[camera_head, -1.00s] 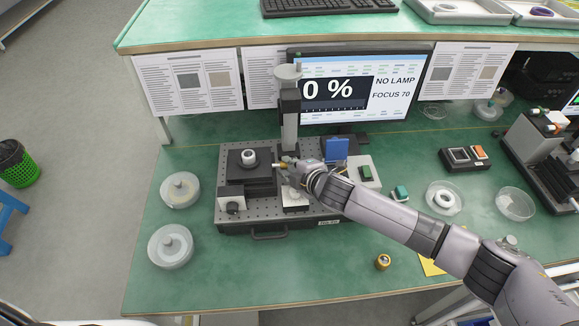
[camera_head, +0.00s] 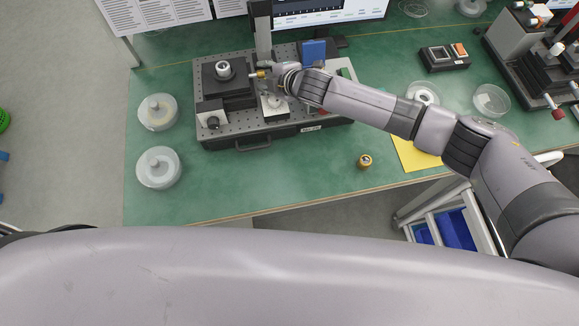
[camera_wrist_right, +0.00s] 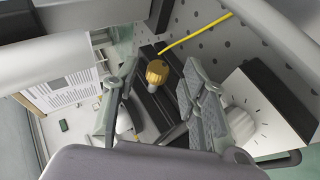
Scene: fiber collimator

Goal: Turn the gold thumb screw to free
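The gold thumb screw (camera_wrist_right: 156,72) shows in the right wrist view as a knurled gold knob beside a dark stage. In the head view it is a small gold spot (camera_head: 261,75) at the right side of the black stage (camera_head: 228,82) on the breadboard. My right gripper (camera_head: 269,73) reaches in from the right, close to the screw. In the wrist view its fingers (camera_wrist_right: 160,85) are apart, one on each side of the knob, with gaps visible. I cannot tell how deep the knob sits between them. My left gripper is not in view.
A grey post (camera_head: 262,32) stands just behind the gripper, and a blue block (camera_head: 314,50) is to its right. A yellow cable (camera_wrist_right: 197,35) crosses near the screw. A loose gold cylinder (camera_head: 364,161) lies on the green table. Round clear containers (camera_head: 158,167) stand left of the breadboard.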

